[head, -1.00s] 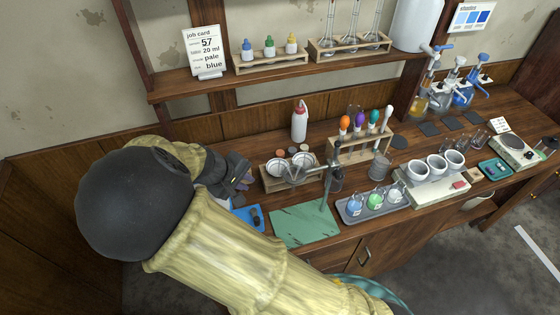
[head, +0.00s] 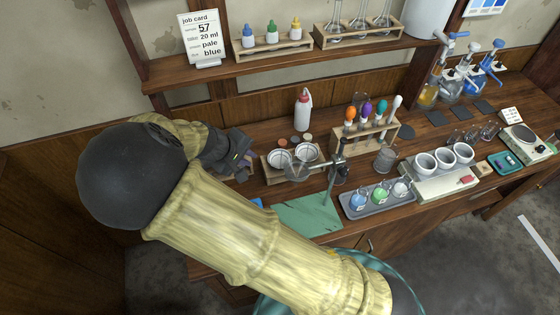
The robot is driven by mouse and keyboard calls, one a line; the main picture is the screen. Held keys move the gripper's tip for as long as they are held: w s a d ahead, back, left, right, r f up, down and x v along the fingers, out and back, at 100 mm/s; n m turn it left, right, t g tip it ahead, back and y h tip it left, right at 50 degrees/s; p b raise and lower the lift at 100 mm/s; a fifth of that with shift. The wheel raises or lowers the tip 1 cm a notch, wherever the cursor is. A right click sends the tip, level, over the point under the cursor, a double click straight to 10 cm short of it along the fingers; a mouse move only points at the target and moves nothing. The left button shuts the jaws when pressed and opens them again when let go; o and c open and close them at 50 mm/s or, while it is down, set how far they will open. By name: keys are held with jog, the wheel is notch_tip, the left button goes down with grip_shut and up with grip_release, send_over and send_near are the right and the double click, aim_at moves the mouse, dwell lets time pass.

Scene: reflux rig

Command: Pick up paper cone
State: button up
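I cannot make out a paper cone for certain. Two pale round, dish-like pieces, a left one (head: 280,157) and a right one (head: 306,152), sit at a small wooden rack (head: 273,177) in the middle of the bench; at this size I cannot tell whether either is paper or a cone. My gripper (head: 244,168) is dark and sits low over the bench, just left of that rack. Its fingertips are small and partly lost against the dark wood, so I cannot see whether they are open or hold anything. My forearm hides the bench's front left.
A metal stand (head: 330,182) rises by a green mat (head: 305,214), its clamp reaching in front of the rack. A grey tray of flasks (head: 352,207), a white squeeze bottle (head: 302,112) and a rack of coloured-bulb droppers (head: 372,143) stand close by. A shelf (head: 270,70) hangs above.

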jog(key=p, duration=0.3)
send_over(271, 164)
jog(key=s+a, duration=0.2)
jog(key=s, duration=0.1)
notch_tip(271, 164, down, 9)
jog(key=shift+f, duration=0.1)
jog(key=shift+w+d+f+p, duration=0.2)
jog(key=shift+w+f+p, duration=0.15)
jog(key=shift+p, duration=0.15)
jog(key=shift+p+x, duration=0.9)
jog(key=shift+x, duration=1.15)
jog(key=shift+s+a, duration=0.1)
jog(key=shift+a, duration=0.15)
jog(key=shift+d, duration=0.1)
grip_shut()
jog(key=shift+r, duration=0.1)
